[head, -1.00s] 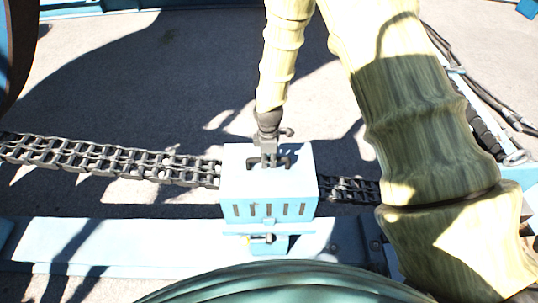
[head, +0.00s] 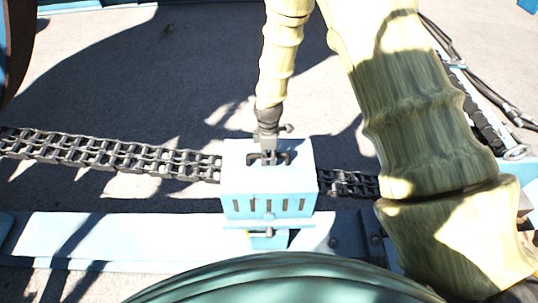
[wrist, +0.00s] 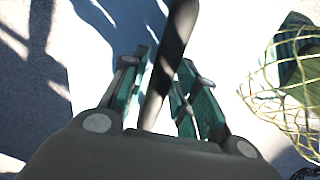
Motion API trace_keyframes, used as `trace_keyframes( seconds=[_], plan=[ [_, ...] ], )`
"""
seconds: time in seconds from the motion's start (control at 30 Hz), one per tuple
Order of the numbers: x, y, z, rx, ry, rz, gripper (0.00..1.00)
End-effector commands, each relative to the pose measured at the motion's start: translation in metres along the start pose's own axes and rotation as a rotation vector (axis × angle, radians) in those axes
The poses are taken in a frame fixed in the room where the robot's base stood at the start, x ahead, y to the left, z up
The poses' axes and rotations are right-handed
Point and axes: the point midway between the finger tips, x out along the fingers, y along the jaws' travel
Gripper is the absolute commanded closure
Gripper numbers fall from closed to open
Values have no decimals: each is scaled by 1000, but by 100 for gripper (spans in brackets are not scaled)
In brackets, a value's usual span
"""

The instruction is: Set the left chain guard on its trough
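The left chain guard (head: 267,203) is a light blue box with slots low on its front face and a dark handle (head: 284,160) on top. It sits upright over the chain line, which shows on both sides of it. A light blue bracket (head: 268,242) shows just below its front edge. Whether the guard touches what is under it is hidden. My gripper (head: 268,158) comes down from above onto the handle. In the wrist view its two fingers (wrist: 168,88) lie on either side of the dark handle bar (wrist: 172,62), closed around it.
A dark chain (head: 110,153) runs from the left edge to the guard and out on its right. A pale blue rail (head: 130,237) lies in front. Dark cables (head: 462,65) lie at the upper right. Shaded pavement (head: 150,75) behind the chain is clear.

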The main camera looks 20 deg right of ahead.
Motion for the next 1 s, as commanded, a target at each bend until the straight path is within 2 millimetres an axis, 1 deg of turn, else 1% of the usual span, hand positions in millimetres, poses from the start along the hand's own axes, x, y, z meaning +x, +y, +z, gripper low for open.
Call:
trace_keyframes(
  seconds=[0.3,0.43,0.5,0.57,0.67,1.0],
  plan=[
    [-1,0,0,0,0,0,60],
    [-8,0,0,-1,0,0,60],
    [-16,0,0,-2,0,1,60],
    [-19,1,0,-1,1,2,60],
    [-32,1,0,-1,1,2,60],
    [-79,0,0,-1,1,2,60]
  ],
)
